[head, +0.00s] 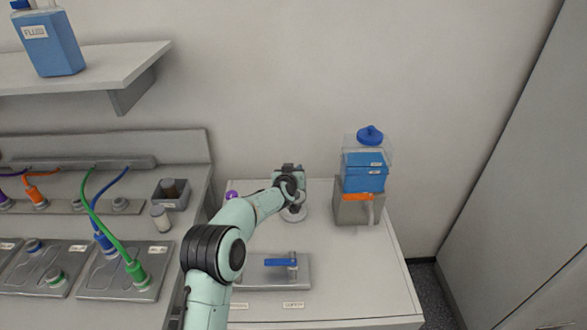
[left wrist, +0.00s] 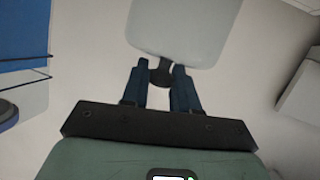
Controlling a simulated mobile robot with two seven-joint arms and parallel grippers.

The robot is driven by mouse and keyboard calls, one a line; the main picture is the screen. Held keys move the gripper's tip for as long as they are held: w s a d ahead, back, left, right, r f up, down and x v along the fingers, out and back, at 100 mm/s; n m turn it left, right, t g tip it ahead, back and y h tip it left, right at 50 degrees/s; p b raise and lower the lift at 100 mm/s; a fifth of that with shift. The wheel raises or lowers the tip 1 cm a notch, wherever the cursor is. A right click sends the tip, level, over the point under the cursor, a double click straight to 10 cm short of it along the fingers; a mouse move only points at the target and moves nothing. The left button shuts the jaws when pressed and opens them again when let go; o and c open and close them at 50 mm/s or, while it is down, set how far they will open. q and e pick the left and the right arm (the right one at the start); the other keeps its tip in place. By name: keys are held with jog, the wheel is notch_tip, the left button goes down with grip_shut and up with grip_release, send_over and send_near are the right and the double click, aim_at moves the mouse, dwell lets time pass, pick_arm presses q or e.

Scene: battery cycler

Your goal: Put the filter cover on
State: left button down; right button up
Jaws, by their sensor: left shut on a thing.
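In the head view my left gripper (head: 294,190) is over the back of the white cabinet top, at the end of my arm. In the left wrist view its two dark blue fingers (left wrist: 162,88) are closed on a small dark knob or stem (left wrist: 160,72). A pale, smooth, round-cornered piece (left wrist: 183,28), seemingly the filter cover, joins that knob just beyond the fingertips. In the head view a pale round piece (head: 294,214) shows just below the gripper; I cannot tell whether it is the cover or the filter's seat. My right gripper is not in view.
A clear and blue tank (head: 365,172) on a grey base stands to the right. A plate with a blue valve handle (head: 281,262) lies in front. A purple knob (head: 232,195) is left of the gripper. Cabled battery plates fill the left bench. The cabinet's front right is clear.

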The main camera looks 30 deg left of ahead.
pick_arm(q)
jog(key=shift+f+b, duration=1.6)
jog(key=shift+f, duration=1.7)
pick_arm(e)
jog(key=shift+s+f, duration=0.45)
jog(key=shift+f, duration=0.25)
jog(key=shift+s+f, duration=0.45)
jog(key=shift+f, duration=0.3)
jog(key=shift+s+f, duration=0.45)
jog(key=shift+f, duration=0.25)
pick_arm(q)
jog(key=shift+f, duration=0.25)
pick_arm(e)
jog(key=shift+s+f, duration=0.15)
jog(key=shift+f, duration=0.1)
pick_arm(q)
jog(key=shift+c, duration=1.5)
grip_release()
jog(key=shift+r+p, duration=1.7)
jog(key=shift+r, duration=1.85)
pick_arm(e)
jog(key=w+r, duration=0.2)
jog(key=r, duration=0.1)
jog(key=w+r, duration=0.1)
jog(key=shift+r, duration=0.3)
